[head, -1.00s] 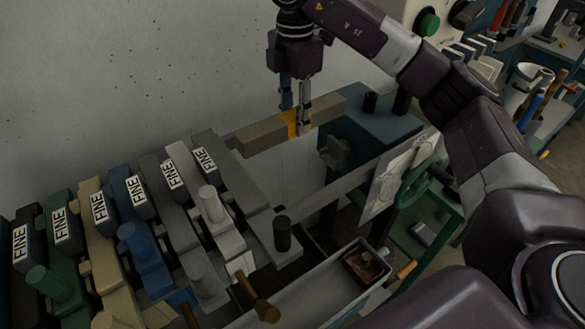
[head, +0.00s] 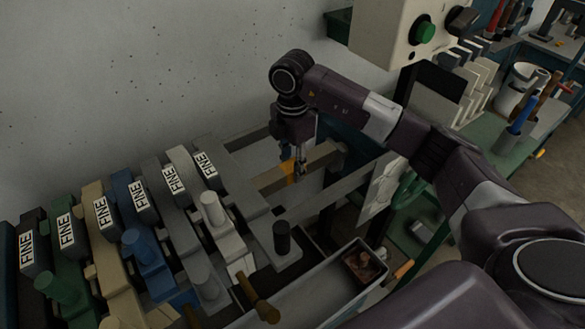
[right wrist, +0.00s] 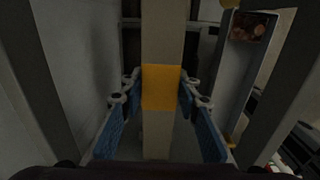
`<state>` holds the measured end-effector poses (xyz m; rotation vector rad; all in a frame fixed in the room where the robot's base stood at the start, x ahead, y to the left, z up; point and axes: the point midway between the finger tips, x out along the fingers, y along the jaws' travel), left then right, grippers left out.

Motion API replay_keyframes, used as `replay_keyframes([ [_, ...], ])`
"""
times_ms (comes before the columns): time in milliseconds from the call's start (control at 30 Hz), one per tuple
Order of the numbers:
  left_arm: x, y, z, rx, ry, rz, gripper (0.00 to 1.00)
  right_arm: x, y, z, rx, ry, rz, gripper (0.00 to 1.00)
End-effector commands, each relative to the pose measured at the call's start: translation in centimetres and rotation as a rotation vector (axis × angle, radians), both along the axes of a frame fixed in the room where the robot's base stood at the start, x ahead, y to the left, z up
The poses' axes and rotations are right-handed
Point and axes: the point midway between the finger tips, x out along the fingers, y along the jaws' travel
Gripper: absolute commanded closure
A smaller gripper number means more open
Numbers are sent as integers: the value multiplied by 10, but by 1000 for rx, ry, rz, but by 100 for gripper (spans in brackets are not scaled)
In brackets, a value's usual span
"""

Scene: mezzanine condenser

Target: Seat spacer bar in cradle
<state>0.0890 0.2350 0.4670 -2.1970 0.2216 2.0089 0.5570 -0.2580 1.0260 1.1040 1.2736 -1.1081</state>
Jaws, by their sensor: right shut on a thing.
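The spacer bar is a beige bar (head: 321,156) with a yellow band around its middle. My right gripper (head: 294,172) points down and is shut on the bar at the yellow band. In the right wrist view the bar (right wrist: 163,35) runs up the middle of the picture, with the blue-padded fingers (right wrist: 160,90) on both sides of its yellow band. The bar lies low in the gap between two long grey rails. I cannot make out the cradle for certain, nor whether the bar touches a support below. My left gripper is out of view.
A grey front rail (head: 335,190) runs close in front of the bar, and a speckled wall (head: 130,80) stands behind. A row of blocks marked FINE (head: 139,195) stands at left. A grey tray (head: 300,304) with a picture-like box (head: 361,265) is in front.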

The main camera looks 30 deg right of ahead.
Motion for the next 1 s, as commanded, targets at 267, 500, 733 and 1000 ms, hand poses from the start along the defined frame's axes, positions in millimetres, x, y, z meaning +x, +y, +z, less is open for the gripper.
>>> replay_keyframes([
  [267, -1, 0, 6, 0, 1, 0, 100, 1, 1, -17, 2, -6, 0, 100],
  [500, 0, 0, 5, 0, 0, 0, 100, 1, 1, -19, 2, -5, 0, 100],
  [733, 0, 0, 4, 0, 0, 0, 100, 0, 0, -21, 0, -1, 0, 53],
  [1000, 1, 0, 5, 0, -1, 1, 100, 0, 0, -20, 0, -1, 0, 53],
])
